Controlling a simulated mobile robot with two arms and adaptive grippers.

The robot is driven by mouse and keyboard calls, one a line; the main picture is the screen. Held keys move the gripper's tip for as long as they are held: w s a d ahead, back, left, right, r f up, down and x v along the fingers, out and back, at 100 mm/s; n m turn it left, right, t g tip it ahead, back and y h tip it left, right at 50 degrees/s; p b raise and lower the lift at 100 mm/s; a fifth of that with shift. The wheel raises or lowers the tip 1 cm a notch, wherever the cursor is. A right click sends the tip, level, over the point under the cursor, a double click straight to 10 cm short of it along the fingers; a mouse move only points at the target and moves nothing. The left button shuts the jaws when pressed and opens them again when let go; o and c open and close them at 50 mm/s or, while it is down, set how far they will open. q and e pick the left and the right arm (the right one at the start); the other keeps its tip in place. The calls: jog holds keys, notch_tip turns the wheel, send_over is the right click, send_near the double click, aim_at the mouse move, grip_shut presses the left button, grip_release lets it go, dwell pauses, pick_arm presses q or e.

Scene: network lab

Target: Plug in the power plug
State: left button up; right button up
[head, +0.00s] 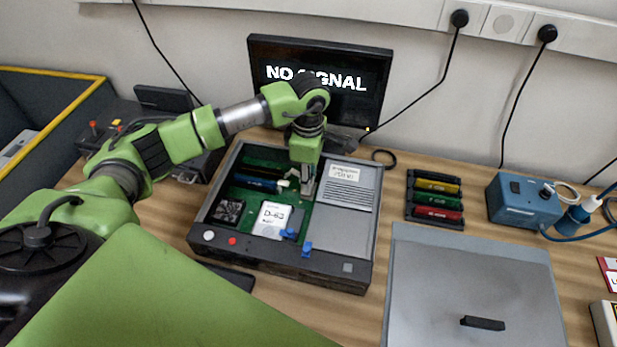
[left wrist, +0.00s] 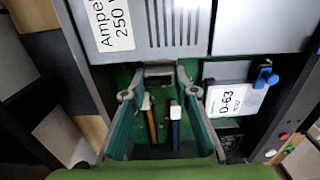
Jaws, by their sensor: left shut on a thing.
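My left gripper (head: 306,190) reaches down into the open computer case (head: 285,255), beside the grey power supply (head: 345,205). In the left wrist view my left gripper (left wrist: 158,76) has its fingertips close together on a small dark piece, which looks like the power plug. The fingers hide most of it, and I cannot tell whether it touches a socket. The power supply (left wrist: 180,22), with its label and slots, lies just beyond the fingertips. A small whitish part (head: 283,186) shows left of the gripper in the head view. My right gripper is out of view.
In the case are a white D-63 drive (head: 271,220), blue clips (head: 307,249) and a fan (head: 229,211). A monitor (head: 322,75) reading NO SIGNAL stands behind. To the right are a rack of coloured modules (head: 436,198), a grey panel (head: 470,285) and a blue box (head: 524,205).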

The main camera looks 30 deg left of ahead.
pick_arm(q)
jog(key=shift+f+b, duration=0.4)
jog(key=shift+f, duration=0.1)
dwell(0.3)
jog(key=o, duration=1.1)
jog(key=shift+o, duration=0.2)
jog(key=shift+o, duration=0.8)
jog(key=shift+r, duration=0.1)
jog(key=shift+r+p, duration=2.3)
jog(key=shift+r, duration=1.7)
